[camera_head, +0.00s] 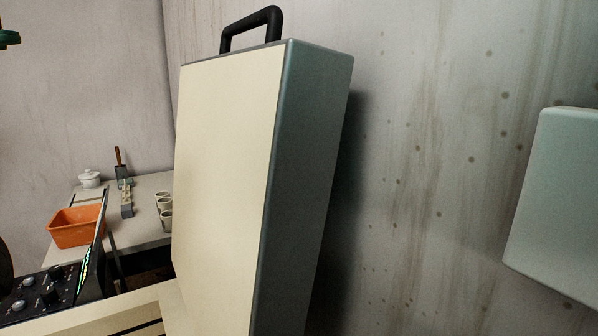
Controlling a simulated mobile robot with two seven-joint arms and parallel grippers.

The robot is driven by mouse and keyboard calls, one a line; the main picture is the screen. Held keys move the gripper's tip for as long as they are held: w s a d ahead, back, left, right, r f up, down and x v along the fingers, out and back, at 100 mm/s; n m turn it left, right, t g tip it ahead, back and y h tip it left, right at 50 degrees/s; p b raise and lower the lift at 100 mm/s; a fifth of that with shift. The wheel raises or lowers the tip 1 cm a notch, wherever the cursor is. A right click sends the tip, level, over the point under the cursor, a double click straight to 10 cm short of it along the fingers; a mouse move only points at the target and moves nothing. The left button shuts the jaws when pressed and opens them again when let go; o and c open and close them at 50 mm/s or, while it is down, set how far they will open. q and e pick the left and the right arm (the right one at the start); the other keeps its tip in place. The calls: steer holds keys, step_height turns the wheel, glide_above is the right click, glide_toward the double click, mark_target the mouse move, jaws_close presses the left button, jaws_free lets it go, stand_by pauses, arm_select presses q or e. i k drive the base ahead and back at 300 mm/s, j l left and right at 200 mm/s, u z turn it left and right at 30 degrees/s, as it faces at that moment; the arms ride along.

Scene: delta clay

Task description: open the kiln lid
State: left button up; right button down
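The kiln lid (228,150) stands raised, nearly upright and tilted a little. Its cream inner face is turned toward the left and its grey-green side (305,150) toward the right. A black handle (252,28) sticks up from its top edge, with no gripper on it. The cream rim of the kiln body (110,312) shows at the bottom; most of the kiln is below the picture. Neither of my grippers can be made out in the view.
A table (148,186) behind at the left bears an orange bin (78,228), a white lidded pot (89,179) and several cups (165,211). A dark knobbed panel (45,296) is at lower left. A pale green box (560,200) stands out at the right edge, before the stained wall (440,170).

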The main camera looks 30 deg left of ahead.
mark_target(259, 128)
steer(key=k+l, duration=0.15)
steer(key=l, duration=0.2)
steer(key=k+l, duration=0.2)
steer(key=l, duration=0.2)
steer(key=k+l, duration=0.15)
steer(key=l, duration=0.2)
steer(key=k+l, duration=0.2)
steer(key=l, duration=0.15)
